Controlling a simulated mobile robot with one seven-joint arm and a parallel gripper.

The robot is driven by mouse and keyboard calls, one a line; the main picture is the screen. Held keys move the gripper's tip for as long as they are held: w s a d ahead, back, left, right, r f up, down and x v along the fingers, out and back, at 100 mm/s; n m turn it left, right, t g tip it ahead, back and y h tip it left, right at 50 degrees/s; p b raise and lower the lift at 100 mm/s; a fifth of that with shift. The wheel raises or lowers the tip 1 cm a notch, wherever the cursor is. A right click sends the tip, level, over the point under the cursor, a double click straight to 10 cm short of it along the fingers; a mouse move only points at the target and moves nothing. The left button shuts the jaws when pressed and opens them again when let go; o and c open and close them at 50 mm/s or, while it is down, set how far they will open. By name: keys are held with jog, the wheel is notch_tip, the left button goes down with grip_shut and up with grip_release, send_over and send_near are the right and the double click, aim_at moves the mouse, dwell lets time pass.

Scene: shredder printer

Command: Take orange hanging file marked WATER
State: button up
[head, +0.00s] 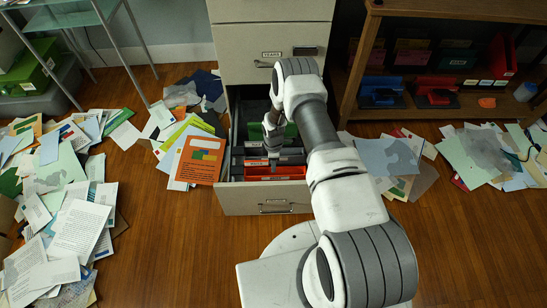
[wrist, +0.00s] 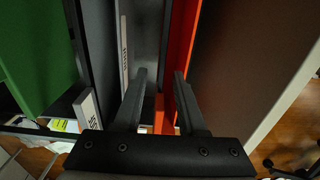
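The orange hanging file (head: 274,172) is at the front of the open lower cabinet drawer (head: 265,198). In the wrist view the orange file (wrist: 186,50) runs down from the top, and an orange strip (wrist: 159,112) shows between my fingers. I cannot read WATER on it. My gripper (wrist: 160,75) points down into the drawer, fingers apart, with the orange strip in the gap and no clear grip on it. In the head view my gripper (head: 273,152) is just behind the orange file; my arm hides part of the drawer's right side.
Grey files (head: 285,156) and a green file (wrist: 35,55) hang behind the orange one. A white label tag (wrist: 88,108) stands by the left finger. Papers (head: 75,215) litter the floor on both sides. A shelf (head: 440,100) stands at right.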

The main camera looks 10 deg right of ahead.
jog(key=shift+f+b, duration=0.55)
jog(key=shift+f, duration=1.55)
grip_shut()
jog(key=shift+r, duration=0.1)
jog(key=shift+r+p, duration=0.55)
jog(key=shift+r, duration=0.4)
notch_tip(320, 180, up, 12)
jog(key=p, duration=0.7)
jog(key=shift+r, duration=0.2)
